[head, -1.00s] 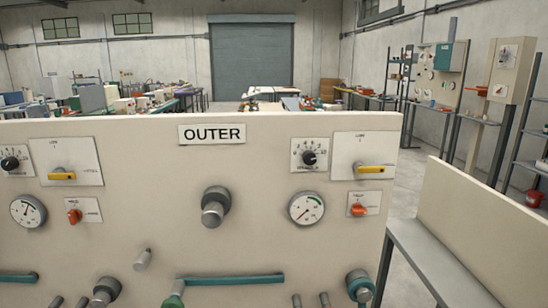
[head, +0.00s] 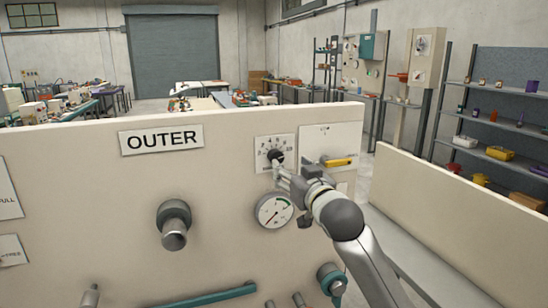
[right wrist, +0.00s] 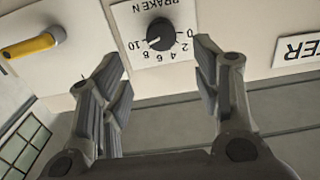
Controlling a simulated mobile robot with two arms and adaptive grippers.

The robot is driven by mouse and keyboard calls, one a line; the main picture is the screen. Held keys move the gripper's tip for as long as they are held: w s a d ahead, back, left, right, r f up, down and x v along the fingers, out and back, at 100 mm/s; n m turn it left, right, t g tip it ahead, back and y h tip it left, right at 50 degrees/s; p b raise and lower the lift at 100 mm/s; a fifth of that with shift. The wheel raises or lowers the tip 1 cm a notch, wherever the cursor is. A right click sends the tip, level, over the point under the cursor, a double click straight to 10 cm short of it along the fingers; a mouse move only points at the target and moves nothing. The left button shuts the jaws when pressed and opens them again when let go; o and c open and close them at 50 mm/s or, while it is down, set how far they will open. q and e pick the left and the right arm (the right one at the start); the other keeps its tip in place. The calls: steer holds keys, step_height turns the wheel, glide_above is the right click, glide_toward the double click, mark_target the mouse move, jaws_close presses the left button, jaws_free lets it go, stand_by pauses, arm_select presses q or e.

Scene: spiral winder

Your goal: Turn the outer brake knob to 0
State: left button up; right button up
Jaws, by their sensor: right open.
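The outer brake knob (head: 277,156) is a round black knob on a white numbered plate, right of the OUTER sign (head: 161,139) on the beige panel. In the right wrist view, which is upside down, the knob (right wrist: 161,34) shows with its scale from 0 to 10. Its white mark appears to point towards the 10 side. My right gripper (head: 281,173) is just in front of and slightly below the knob in the head view. In the wrist view its fingers (right wrist: 163,80) are spread wide and empty, with the knob beyond them. My left gripper is not in view.
A yellow-handled switch (head: 338,162) is close to the right of the knob. A pressure gauge (head: 274,210) sits just below it, partly beside my arm. A large grey knob (head: 174,225) projects from the panel at lower left. A low beige panel (head: 460,205) stands at right.

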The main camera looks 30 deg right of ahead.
mark_target(278, 158)
steer(key=p+x, duration=0.2)
steer(key=x, duration=0.5)
steer(key=shift+w+a, duration=0.1)
steer(key=shift+a, duration=0.05)
steer(key=shift+w, duration=0.85)
steer(key=shift+f, duration=0.1)
steer(key=shift+c, duration=0.5)
steer(key=c, duration=0.9)
